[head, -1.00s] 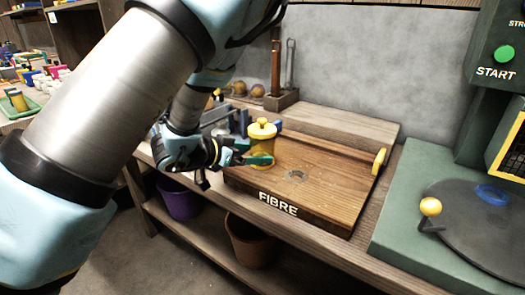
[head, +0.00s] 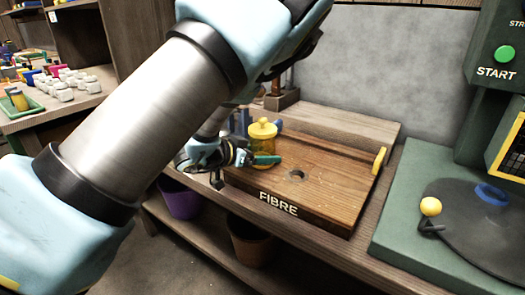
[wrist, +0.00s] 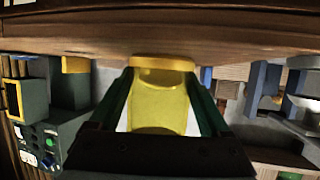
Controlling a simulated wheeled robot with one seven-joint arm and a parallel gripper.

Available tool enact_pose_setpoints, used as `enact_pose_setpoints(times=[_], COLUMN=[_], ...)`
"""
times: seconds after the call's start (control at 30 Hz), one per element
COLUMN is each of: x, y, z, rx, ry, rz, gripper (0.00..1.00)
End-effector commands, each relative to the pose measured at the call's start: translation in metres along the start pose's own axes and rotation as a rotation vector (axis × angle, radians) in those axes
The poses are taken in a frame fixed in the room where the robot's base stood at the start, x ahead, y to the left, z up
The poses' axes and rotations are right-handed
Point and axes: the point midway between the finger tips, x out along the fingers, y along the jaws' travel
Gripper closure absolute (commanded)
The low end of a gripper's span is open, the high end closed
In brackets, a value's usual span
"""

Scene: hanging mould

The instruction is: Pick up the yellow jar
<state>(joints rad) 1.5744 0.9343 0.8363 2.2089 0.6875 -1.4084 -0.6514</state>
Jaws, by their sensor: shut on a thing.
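The yellow jar (head: 262,145), with a knobbed lid, stands upright over the left part of the wooden board marked FIBRE (head: 325,185) in the head view. My gripper (head: 262,160) has come in from the left and is shut on the jar, with a green finger across its lower front. In the wrist view the jar (wrist: 158,100) fills the space between the two green fingers of my gripper (wrist: 160,108). I cannot tell whether the jar's base touches the board.
The board has a dark round hole (head: 297,176) and a yellow piece (head: 379,160) at its right end. Purple (head: 181,200) and brown (head: 250,240) buckets sit below the bench.

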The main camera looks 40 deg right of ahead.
Motion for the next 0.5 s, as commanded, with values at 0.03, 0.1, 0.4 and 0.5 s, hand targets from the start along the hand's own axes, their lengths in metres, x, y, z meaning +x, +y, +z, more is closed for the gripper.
enact_pose_setpoints(times=[0.03,0.1,0.4,0.5], x=[-0.0001,-0.0001,-0.0002,-0.0002], y=[0.0001,0.0001,0.0001,-0.0001], z=[0.0001,0.0001,0.0002,-0.0007], rx=[0.000,0.000,0.000,0.000], ry=[0.000,0.000,0.000,0.001], rz=[0.000,0.000,0.000,0.000], gripper=[0.54,0.62,0.96,1.00])
